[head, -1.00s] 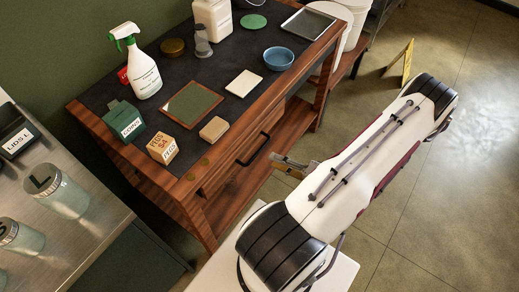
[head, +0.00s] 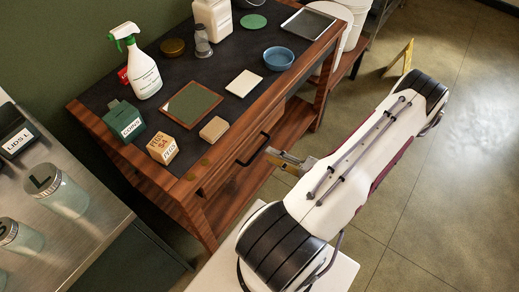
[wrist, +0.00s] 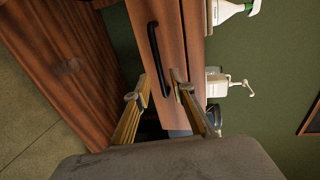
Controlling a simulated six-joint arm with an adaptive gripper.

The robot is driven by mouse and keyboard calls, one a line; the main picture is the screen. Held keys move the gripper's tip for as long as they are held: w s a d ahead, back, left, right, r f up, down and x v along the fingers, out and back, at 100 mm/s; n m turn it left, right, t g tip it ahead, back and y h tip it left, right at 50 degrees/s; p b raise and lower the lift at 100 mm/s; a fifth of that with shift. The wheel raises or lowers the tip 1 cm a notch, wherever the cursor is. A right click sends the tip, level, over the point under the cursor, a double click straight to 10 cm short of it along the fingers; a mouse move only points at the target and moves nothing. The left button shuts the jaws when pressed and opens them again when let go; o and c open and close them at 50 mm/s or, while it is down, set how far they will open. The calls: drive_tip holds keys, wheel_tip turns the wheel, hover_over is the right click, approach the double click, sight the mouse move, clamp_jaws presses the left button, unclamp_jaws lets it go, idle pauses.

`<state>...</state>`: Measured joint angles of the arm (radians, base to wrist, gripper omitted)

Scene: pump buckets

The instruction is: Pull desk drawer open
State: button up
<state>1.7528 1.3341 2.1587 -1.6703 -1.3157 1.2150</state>
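The wooden desk (head: 205,232) has a drawer (head: 222,176) in its front, which looks shut. A black bar handle (head: 253,150) is on the drawer face. My gripper (head: 274,156) is just in front of the handle in the head view, mostly hidden by my arm. In the wrist view my gripper (wrist: 158,86) is open, with its two fingers spread and empty. The handle (wrist: 156,50) runs lengthwise beyond them, its lower end between the fingertips in the picture. I cannot tell whether the fingers reach around it.
On the desk top stand a spray bottle (head: 144,70), a green box (head: 124,122), a wooden block (head: 162,148), a blue bowl (head: 278,58) and a tray (head: 308,24). A metal counter (head: 98,222) with jars is at left.

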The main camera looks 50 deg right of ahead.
sight(259, 150)
drive_tip(key=shift+x, duration=3.1)
drive_tip(key=shift+c, duration=0.5)
clamp_jaws()
